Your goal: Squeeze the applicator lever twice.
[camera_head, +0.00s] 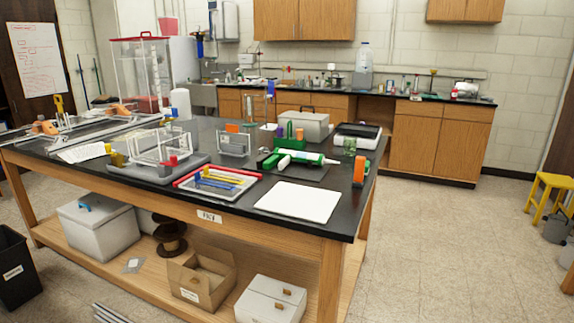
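Neither of my grippers is in view, and nothing is seen touching the applicator.
A white board (298,202) lies in front of it. An orange clamp-like piece (359,172) stands upright near the table's right edge. A tray with yellow and blue tools (217,183) and a clear frame on a grey base (160,150) stand to the left.

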